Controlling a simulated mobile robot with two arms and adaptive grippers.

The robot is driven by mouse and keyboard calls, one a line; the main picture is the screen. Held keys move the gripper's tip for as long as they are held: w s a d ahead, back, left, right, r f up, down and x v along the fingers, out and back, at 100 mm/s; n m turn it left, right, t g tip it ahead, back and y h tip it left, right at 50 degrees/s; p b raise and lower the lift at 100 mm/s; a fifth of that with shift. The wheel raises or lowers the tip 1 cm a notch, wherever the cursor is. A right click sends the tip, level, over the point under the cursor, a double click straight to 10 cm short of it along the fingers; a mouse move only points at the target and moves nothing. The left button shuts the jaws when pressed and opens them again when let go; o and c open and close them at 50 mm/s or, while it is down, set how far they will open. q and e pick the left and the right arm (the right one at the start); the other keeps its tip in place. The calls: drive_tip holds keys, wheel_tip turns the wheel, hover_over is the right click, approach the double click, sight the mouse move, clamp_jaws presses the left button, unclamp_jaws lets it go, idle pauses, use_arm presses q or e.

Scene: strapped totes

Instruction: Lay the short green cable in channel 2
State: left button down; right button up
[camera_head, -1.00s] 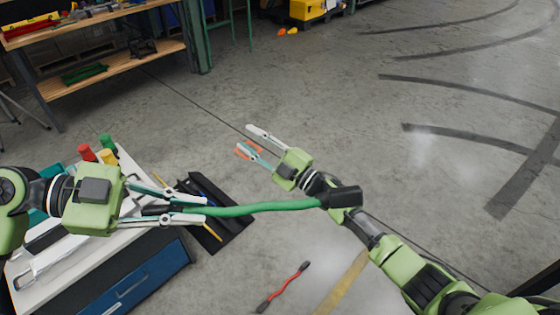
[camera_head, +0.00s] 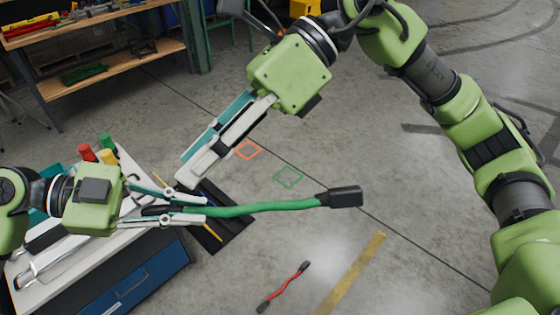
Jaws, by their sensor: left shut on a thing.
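The short green cable (camera_head: 270,208) has a black connector (camera_head: 346,197) at its right end. My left gripper (camera_head: 198,209) is shut on it near its left end, and the cable stretches out to the right with that end free. My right gripper (camera_head: 187,178) points down and left, above and close to the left gripper. Its fingers overlap from this angle, so I cannot tell whether they are apart; I see nothing in them. I cannot make out channel 2 in this view.
A white-topped cabinet (camera_head: 150,248) with blue drawers stands at the left, with red, yellow and green pieces on top. A black mat (camera_head: 237,232) lies partly behind the cable. A red cable (camera_head: 284,287) lies low in view. An orange square outline (camera_head: 248,150) and a green one (camera_head: 288,177) show beyond.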

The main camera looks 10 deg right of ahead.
sight(251, 205)
drive_tip(key=s+d+f+n+t+h, duration=0.1)
drive_tip(key=d+f+n+t+h, duration=0.15)
drive_tip(key=d+t+h, duration=0.5)
drive_tip(key=a+f+g, duration=0.1)
drive_tip(key=f, duration=0.2)
drive_tip(key=w+f+y, duration=0.1)
drive_tip(key=f, duration=0.3)
drive_tip(key=w+a+f+g, duration=0.1)
drive_tip(key=f, duration=0.3)
drive_tip(key=shift+a+f+g, duration=0.1)
drive_tip(key=shift+a+g, duration=0.2)
drive_tip(key=shift+g, duration=0.05)
clamp_jaws()
use_arm(q)
drive_tip(key=c, duration=2)
unclamp_jaws()
